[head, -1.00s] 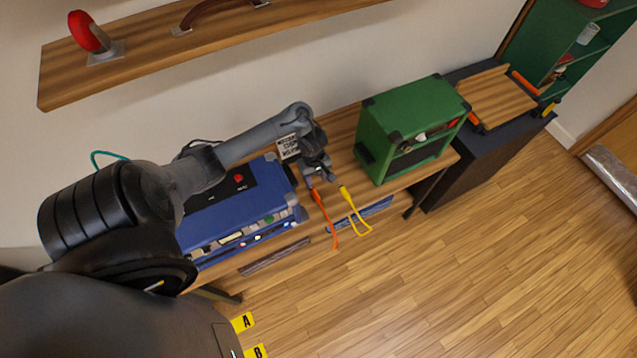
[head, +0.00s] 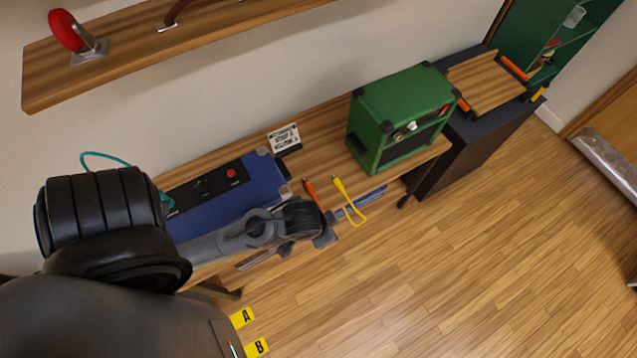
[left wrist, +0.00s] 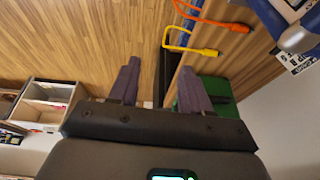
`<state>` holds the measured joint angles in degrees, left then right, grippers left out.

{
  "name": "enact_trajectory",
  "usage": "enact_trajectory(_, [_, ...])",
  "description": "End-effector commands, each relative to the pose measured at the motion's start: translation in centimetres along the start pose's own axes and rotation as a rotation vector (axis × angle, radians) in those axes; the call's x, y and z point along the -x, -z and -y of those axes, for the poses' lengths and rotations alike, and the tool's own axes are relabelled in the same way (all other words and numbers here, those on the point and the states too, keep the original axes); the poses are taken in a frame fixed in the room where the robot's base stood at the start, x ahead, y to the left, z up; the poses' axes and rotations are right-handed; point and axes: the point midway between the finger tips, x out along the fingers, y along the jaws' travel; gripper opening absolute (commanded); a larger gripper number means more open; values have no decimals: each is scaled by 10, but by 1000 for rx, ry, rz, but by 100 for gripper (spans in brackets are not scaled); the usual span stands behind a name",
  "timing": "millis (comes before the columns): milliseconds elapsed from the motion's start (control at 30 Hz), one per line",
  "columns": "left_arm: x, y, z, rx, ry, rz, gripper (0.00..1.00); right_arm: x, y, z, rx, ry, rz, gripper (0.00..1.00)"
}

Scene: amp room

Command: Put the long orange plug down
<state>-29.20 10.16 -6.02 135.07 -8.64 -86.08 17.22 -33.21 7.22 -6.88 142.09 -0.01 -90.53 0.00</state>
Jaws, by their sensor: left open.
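The long orange plug (head: 311,190) lies on the wooden bench near its front edge, just right of the blue amp. Its cord is mostly hidden behind my left arm in the head view. The plug also shows in the left wrist view (left wrist: 238,27), apart from my fingers. A yellow plug (head: 340,185) lies beside it, its yellow cord looping over the edge; it also shows in the left wrist view (left wrist: 208,52). My left gripper (head: 328,237) is in front of the bench edge. In the left wrist view its jaws (left wrist: 160,82) are open and empty. My right gripper is not seen.
The blue amp (head: 225,200) stands left on the bench, partly behind my left arm. A green amp (head: 400,110) stands to the right. A shelf (head: 130,60) hangs above. The floor (head: 450,270) in front is clear.

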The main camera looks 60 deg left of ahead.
Motion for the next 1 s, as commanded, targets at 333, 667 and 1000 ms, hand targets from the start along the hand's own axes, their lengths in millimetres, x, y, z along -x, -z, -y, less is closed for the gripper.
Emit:
enact_trajectory(333, [38, -16, -8, -113, -50, 21, 48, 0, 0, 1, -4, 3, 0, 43])
enact_trajectory(667, [39, -15, -8, -117, -50, 21, 48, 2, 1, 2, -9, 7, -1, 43])
enact_trajectory(1000, [90, 3, -6, -117, -49, 21, 48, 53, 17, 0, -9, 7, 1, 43])
